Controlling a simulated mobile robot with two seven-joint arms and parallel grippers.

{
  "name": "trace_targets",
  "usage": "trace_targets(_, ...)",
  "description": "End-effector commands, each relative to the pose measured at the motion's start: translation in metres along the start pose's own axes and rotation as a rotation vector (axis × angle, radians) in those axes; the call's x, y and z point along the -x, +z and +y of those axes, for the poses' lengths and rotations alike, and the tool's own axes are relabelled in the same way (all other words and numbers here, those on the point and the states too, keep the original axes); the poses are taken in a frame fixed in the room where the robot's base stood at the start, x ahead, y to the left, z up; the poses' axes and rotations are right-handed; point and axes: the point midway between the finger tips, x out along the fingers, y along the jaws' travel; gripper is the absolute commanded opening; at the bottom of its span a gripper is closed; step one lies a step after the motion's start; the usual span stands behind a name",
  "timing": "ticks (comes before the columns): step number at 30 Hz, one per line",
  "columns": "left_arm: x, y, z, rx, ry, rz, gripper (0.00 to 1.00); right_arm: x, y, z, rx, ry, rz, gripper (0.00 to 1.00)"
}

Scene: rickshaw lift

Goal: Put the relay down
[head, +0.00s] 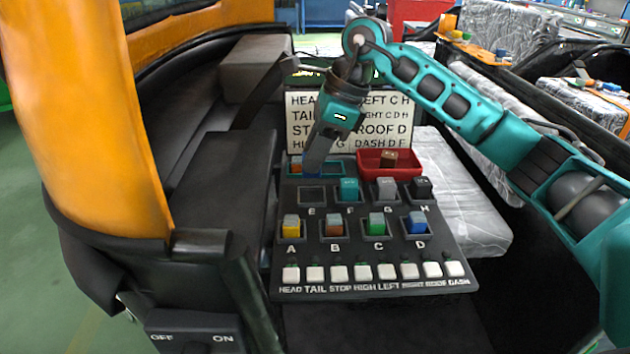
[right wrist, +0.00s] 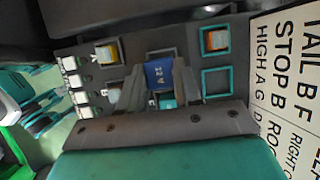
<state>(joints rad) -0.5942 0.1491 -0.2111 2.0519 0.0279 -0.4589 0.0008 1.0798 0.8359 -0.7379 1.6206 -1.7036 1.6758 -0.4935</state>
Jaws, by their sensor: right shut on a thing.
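My right gripper (head: 313,168) reaches down over the back left of the dark relay board (head: 455,262). It is shut on a blue relay (right wrist: 159,74), which shows between its fingers in the right wrist view. The held relay is close to socket E (head: 311,196), which looks empty in the head view; I cannot tell whether it touches the board. Other relays sit in sockets: yellow A (head: 291,224), brown B (head: 333,225), green C (head: 376,223), blue D (head: 417,222), teal F (head: 348,188), grey G (head: 386,187) and black H (head: 422,186). My left gripper is out of view.
A teal tray (right wrist: 217,82) behind the board holds an orange relay (right wrist: 215,40) and has empty places. A red tray (head: 408,172) beside it holds a brown relay (head: 389,158). A lettered sign (head: 380,130) stands behind; white buttons (head: 340,273) line the front.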

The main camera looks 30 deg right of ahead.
Motion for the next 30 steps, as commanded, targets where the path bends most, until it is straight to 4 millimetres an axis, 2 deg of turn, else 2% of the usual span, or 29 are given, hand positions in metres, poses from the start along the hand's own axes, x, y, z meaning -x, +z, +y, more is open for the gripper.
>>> trace_targets(8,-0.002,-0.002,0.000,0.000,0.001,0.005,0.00,-0.021,-0.009,0.000,0.000,0.000,0.001,0.03)
trace_targets(14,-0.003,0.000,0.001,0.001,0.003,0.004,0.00,-0.049,-0.020,0.000,-0.001,0.001,0.000,0.03)
trace_targets(26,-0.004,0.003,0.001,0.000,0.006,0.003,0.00,-0.054,-0.023,0.000,0.000,-0.001,0.000,0.03)
trace_targets(27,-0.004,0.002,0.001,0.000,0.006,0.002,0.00,-0.053,-0.022,0.000,0.000,-0.001,0.000,0.36)
trace_targets(30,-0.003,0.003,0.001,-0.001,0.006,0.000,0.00,-0.053,-0.022,0.000,0.000,-0.001,0.000,0.45)
